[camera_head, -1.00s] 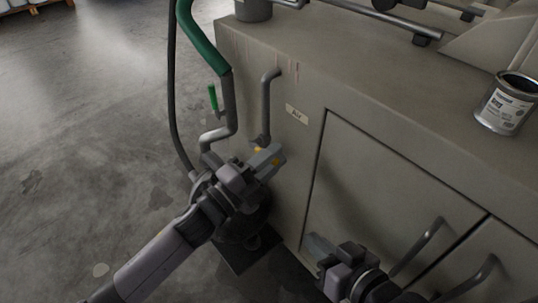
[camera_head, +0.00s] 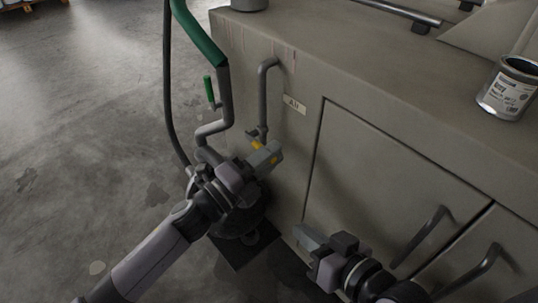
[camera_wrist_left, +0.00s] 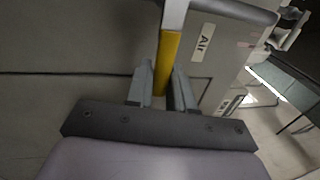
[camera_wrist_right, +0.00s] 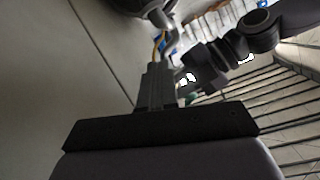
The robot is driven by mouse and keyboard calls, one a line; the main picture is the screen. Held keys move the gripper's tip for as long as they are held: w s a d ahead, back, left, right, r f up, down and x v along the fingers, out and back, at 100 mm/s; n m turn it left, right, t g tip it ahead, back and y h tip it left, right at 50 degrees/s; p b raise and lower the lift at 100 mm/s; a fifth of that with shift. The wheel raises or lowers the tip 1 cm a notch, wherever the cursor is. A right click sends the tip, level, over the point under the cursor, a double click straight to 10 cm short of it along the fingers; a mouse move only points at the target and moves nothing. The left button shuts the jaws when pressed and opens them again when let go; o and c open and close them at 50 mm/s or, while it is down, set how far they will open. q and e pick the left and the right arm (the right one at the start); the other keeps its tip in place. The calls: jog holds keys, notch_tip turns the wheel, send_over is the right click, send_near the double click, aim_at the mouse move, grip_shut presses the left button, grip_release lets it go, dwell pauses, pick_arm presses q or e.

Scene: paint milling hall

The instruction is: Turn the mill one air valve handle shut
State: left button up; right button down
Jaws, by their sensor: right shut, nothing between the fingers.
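The yellow valve handle (camera_head: 256,145) is below the grey pipe beside the "Air" label on the mill's side. My left gripper (camera_head: 264,158) is at the handle and partly hides it. In the left wrist view, the handle (camera_wrist_left: 167,65) lies between the two parted fingers (camera_wrist_left: 161,82), close to both. A narrow gap seems to remain, but contact is hard to judge. My right gripper (camera_head: 306,238) is shut and empty, low in front of the cabinet. Its closed fingers (camera_wrist_right: 155,85) also show in the right wrist view. The valve body is mostly hidden.
A green handle (camera_head: 209,88) sits on the hose pipe left of the valve. The "Air" label (camera_head: 294,104) is right of the pipe. Cabinet doors with bar handles (camera_head: 421,241) are at right. A paint can (camera_head: 508,90) stands on top. Floor at left is clear.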

pick_arm(q)
jog(key=shift+o, duration=1.3)
pick_arm(e)
jog(key=shift+d+f, duration=0.15)
pick_arm(q)
jog(key=p+v, duration=0.1)
jog(key=v, duration=0.6)
pick_arm(e)
jog(key=shift+s+d+h, duration=0.15)
jog(key=shift+d+h, duration=0.35)
jog(key=shift+d, duration=0.05)
jog(key=shift+a, duration=0.1)
